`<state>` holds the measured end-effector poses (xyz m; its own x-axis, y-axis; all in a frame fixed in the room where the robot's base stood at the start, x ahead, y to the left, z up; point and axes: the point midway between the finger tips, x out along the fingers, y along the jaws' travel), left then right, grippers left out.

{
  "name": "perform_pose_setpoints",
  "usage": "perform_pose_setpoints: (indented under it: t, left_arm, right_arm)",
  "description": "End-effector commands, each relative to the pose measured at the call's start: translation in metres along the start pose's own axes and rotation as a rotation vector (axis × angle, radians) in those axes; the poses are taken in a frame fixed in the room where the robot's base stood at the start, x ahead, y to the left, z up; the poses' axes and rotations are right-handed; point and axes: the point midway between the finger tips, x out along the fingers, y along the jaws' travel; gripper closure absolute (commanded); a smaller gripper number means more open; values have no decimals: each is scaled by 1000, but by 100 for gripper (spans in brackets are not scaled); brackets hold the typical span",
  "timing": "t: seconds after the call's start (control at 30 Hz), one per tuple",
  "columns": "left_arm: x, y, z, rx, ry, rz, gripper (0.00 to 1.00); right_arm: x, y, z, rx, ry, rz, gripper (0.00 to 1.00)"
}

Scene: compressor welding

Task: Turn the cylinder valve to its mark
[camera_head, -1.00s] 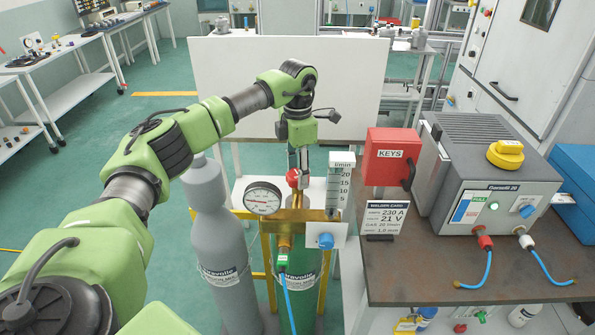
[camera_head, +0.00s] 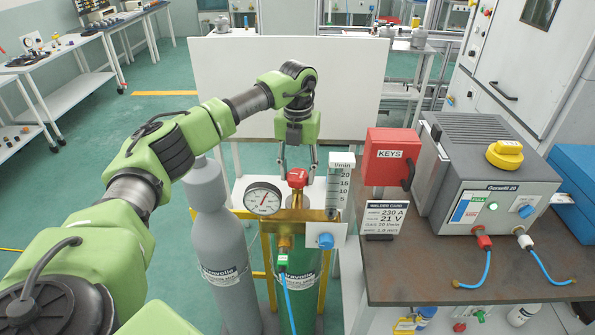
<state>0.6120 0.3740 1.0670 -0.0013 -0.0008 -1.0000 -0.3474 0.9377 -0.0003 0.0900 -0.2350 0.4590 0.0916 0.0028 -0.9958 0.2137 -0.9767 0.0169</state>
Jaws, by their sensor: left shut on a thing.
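The red cylinder valve (camera_head: 297,178) sits on top of the green cylinder (camera_head: 303,280), above the brass regulator (camera_head: 296,222). My left gripper (camera_head: 298,168) points down from above, with one finger on each side of the valve, and is shut on it. The fingers hide a little of the valve's sides. I cannot make out a mark on the valve. A round pressure gauge (camera_head: 263,200) is left of the valve, and a clear flow tube (camera_head: 338,185) stands right of it. My right gripper is not in view.
A grey cylinder (camera_head: 218,255) stands left of the green one, under my left arm. A red KEYS box (camera_head: 391,158), a welder card (camera_head: 384,218) and a grey welder (camera_head: 490,185) are on the brown bench (camera_head: 430,285) at right. A white panel (camera_head: 225,85) stands behind.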

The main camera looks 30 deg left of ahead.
Motion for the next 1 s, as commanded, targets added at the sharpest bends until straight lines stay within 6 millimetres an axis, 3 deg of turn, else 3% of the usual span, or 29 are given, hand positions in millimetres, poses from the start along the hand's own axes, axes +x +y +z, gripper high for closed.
perform_pose_setpoints:
  t: [0.6,1.0]
  left_arm:
    - [-3,0,2,-564,-7,-2,80]
    - [-3,0,2,-780,-7,-4,80]
  right_arm:
    - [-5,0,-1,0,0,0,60]
    - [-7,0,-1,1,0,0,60]
